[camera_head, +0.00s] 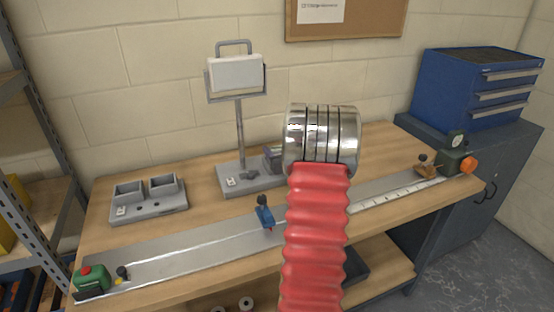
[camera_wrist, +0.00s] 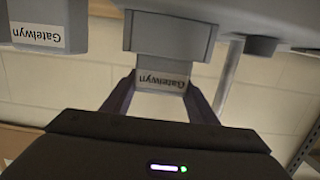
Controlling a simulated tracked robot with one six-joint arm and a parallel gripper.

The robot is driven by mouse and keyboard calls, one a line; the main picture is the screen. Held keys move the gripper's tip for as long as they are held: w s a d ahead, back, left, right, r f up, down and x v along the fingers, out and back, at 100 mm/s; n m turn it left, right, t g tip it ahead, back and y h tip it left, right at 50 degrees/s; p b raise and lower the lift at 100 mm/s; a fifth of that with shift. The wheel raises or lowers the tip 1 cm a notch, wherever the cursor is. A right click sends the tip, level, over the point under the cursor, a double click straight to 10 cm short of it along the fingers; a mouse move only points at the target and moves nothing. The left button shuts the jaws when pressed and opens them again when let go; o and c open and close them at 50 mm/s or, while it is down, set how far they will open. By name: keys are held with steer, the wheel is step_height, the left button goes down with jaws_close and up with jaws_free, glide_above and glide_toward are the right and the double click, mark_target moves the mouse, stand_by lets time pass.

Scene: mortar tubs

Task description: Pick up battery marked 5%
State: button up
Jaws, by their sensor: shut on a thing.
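My gripper (camera_wrist: 160,84) shows in the wrist view, its two dark fingers on either side of a grey battery (camera_wrist: 172,37) and shut on it. The battery carries a white label that reads "Gatelwyn", upside down in this view. Its charge marking is not visible, so I cannot tell whether it is the 5% one. I cannot tell whether it is seated or lifted clear. A second grey block (camera_wrist: 44,15) with the same label is at the upper left. In the head view my red-sleeved arm hides the gripper; a grey piece (camera_head: 272,158) shows just left of it.
A grey lamp stand (camera_head: 240,125) rises from the wooden bench (camera_head: 205,212). A grey two-bay dock (camera_head: 148,200) sits at left. A long metal rail (camera_head: 185,250) with a blue clamp (camera_head: 264,214) crosses the front. A blue drawer cabinet (camera_head: 470,88) stands at right.

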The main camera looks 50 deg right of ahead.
steer(key=shift+r, duration=0.1)
steer(key=c, duration=0.4)
steer(key=shift+r, duration=0.1)
step_height(320, 180, up, 10)
steer(key=shift+f, duration=0.1)
stand_by(0.3)
stand_by(0.5)
